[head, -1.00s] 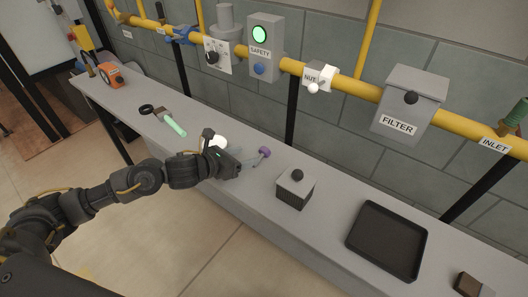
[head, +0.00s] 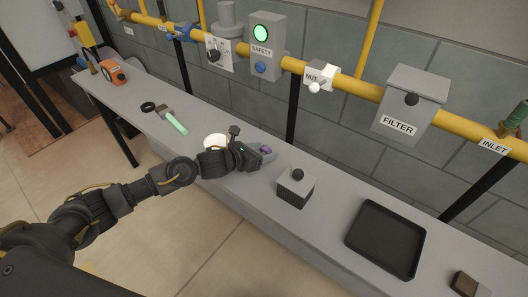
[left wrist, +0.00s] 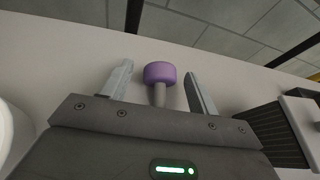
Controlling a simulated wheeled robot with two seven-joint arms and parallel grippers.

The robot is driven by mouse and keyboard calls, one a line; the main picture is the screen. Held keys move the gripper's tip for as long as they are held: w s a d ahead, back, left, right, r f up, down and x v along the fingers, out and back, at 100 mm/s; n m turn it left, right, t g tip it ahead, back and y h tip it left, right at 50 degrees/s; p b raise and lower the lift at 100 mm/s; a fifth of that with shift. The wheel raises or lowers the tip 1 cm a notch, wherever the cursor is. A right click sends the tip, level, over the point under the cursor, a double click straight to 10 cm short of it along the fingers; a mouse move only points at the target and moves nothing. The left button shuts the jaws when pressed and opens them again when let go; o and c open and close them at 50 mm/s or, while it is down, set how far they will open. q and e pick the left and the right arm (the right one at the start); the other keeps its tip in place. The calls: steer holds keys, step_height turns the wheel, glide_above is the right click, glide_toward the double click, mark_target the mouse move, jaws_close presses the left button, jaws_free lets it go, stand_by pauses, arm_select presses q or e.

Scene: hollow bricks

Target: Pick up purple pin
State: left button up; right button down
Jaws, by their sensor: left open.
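The purple pin (head: 266,149) lies on the grey bench, partly hidden behind my left gripper in the head view. In the left wrist view the pin (left wrist: 160,74) shows a round purple head on a grey shank, between the two fingers. My left gripper (head: 268,155) is open, low over the bench, with a finger on either side of the pin. In the left wrist view the gripper (left wrist: 160,85) has clear gaps between each finger and the pin. My right gripper is not in view.
A grey box with a black knob (head: 296,188) stands just right of the gripper. A black tray (head: 386,239) lies further right. A white round thing (head: 214,141) sits left of the gripper, and a green-handled tool (head: 176,124) lies beyond it. Yellow pipework (head: 360,86) runs behind the bench.

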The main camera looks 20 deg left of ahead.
arm_select(q)
steer(key=shift+c, duration=0.4)
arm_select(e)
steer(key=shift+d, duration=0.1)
arm_select(q)
steer(key=c, duration=1)
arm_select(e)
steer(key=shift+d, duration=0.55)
